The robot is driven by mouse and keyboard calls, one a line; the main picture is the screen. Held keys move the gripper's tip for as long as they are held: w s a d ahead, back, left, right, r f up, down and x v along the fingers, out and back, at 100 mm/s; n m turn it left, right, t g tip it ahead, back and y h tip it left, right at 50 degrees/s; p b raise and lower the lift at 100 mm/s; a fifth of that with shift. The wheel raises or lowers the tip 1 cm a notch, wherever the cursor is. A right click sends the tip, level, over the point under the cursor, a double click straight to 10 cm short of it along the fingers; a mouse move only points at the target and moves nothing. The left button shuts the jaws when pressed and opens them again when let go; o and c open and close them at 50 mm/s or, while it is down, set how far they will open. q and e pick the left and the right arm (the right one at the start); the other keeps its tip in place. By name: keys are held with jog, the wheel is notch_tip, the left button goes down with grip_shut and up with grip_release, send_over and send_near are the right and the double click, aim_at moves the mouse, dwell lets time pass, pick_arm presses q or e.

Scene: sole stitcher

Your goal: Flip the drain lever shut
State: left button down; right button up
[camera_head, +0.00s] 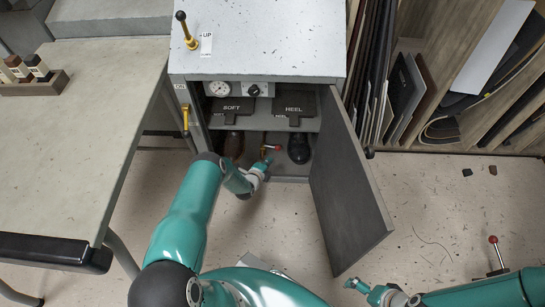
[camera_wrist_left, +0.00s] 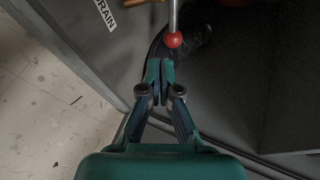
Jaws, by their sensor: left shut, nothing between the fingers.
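The drain lever, a metal rod with a red ball knob (camera_head: 277,147), is in the lower part of the open cabinet. In the left wrist view its red knob (camera_wrist_left: 173,40) shows at the top, with the rod running up out of frame. A DRAIN label (camera_wrist_left: 105,13) is on the grey panel to its left. My left gripper (camera_head: 266,160) is shut and empty, just below the knob in the head view. In the left wrist view its fingertips (camera_wrist_left: 160,63) point at the knob, seemingly a little short of it. My right gripper (camera_head: 354,286) is at the lower right, small, its jaw state unclear.
The cabinet (camera_head: 260,50) has its door (camera_head: 345,185) swung open to the right. SOFT (camera_head: 232,108) and HEEL (camera_head: 295,105) plates are on its shelf, with dark shoes (camera_head: 299,148) below. A workbench (camera_head: 75,140) stands at left. A second red-knobbed lever (camera_head: 493,240) is at lower right.

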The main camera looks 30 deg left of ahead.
aim_at(271, 146)
pick_arm(q)
jog(key=b+x, duration=0.2)
jog(key=x, duration=0.3)
jog(key=shift+r+b, duration=0.15)
jog(key=shift+b, duration=0.2)
jog(key=shift+w+a+b, duration=0.15)
jog(key=shift+w+b, duration=0.2)
jog(key=shift+w, duration=0.45)
jog(key=shift+w+b, duration=0.7)
jog(key=shift+b, duration=0.45)
jog(key=shift+w, duration=0.1)
